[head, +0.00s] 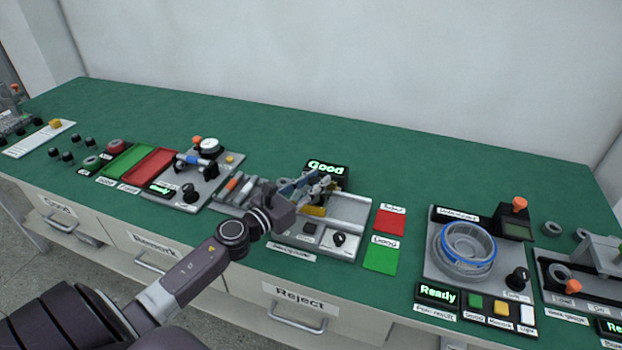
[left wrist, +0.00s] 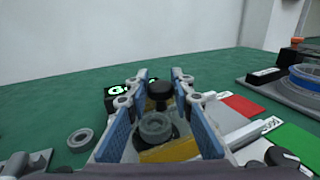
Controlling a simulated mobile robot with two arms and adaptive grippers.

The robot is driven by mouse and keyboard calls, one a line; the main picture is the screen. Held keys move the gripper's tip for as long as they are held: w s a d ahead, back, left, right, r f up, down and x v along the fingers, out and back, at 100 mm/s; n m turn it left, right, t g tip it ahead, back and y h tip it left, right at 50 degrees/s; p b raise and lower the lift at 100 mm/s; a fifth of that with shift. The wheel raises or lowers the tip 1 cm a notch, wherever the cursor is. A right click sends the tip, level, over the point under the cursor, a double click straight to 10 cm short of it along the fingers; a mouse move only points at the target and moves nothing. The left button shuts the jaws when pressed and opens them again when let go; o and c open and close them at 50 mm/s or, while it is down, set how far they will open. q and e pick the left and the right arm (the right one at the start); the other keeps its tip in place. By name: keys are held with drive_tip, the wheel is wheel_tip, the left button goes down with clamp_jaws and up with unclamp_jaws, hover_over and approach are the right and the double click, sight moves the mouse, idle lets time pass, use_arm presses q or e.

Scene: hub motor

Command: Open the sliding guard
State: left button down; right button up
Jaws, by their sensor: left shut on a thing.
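The station in the middle of the green bench has a light grey base (head: 352,209), a yellow part (head: 314,211) and a lit "Good" display (head: 326,168). My left gripper (head: 322,183) is over this station and hides much of it. In the left wrist view, the fingertips of my left gripper (left wrist: 161,82) are shut on a black knob (left wrist: 160,94). A grey ring (left wrist: 156,127) and the yellow part (left wrist: 171,150) show below the knob, between the blue fingers. I cannot make out the guard's outline or how far it is open. My right gripper is not in view.
Red (head: 389,222) and green (head: 381,256) pads lie right of the station. A station with a blue-rimmed round bowl (head: 465,245) stands further right. Another station (head: 190,180) is to the left. A loose grey ring (left wrist: 80,140) lies on the bench. The back of the bench is clear.

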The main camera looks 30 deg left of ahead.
use_arm(q)
drive_tip(key=d, duration=0.2)
drive_tip(key=w+d+p, duration=0.1)
drive_tip(key=d, duration=0.4)
drive_tip(key=shift+w+d+p, duration=0.2)
drive_tip(key=shift+w+p, duration=0.2)
drive_tip(key=c, duration=1.7)
unclamp_jaws()
drive_tip(key=shift+s, duration=0.1)
drive_tip(key=shift+s+a+f, duration=0.1)
drive_tip(key=shift+s, duration=0.15)
drive_tip(key=s, duration=0.3)
drive_tip(key=s+a, duration=0.1)
drive_tip(key=s, duration=0.7)
drive_tip(key=shift+s+a, duration=0.1)
drive_tip(key=shift+a, duration=0.3)
